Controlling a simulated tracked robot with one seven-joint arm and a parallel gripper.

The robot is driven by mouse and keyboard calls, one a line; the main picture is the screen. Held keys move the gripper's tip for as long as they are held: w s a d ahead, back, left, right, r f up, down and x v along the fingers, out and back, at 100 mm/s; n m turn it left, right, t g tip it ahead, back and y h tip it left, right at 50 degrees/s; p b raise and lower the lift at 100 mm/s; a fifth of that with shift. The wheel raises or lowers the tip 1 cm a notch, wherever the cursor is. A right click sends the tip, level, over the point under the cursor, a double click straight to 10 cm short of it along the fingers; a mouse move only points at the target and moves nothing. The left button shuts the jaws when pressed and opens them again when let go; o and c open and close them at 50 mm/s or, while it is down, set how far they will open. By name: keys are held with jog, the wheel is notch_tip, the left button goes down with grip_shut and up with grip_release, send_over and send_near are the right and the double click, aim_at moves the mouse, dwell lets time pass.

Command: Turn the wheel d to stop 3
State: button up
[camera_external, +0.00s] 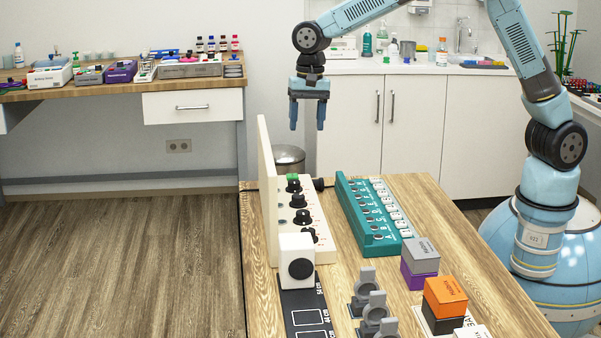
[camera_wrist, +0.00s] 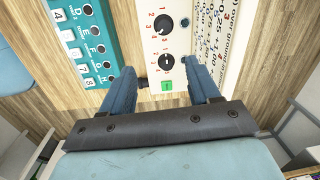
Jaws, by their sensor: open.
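A white panel (camera_external: 313,212) with several black wheels stands on the wooden table. A black wheel (camera_external: 298,201) shows near its far end. In the wrist view, one wheel (camera_wrist: 163,25) lies farther up with printed numbers around it, and another wheel (camera_wrist: 166,63) lies between my fingers in the picture. I cannot read which is d, nor the stop each points to. My gripper (camera_external: 307,124) is open and empty, well above the panel's far end.
A tall cream board (camera_external: 267,190) stands along the panel's left side. A teal rack (camera_external: 367,222) with lettered places stands to the right. Nearer are grey holders (camera_external: 368,305), an orange box (camera_external: 445,296) and a grey box (camera_external: 420,255). A green square (camera_wrist: 167,86) sits on the panel's end.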

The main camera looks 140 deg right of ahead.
aim_at(294, 181)
jog(key=s+d+f+m, duration=0.3)
jog(key=s+d+f, duration=0.2)
jog(key=d, duration=0.2)
jog(key=shift+g, duration=0.4)
jog(key=f, duration=1.3)
jog(key=shift+w+d+f, duration=0.3)
jog(key=shift+w+f, duration=0.05)
jog(key=shift+f, duration=0.05)
jog(key=c, duration=1)
jog(key=shift+c, duration=0.2)
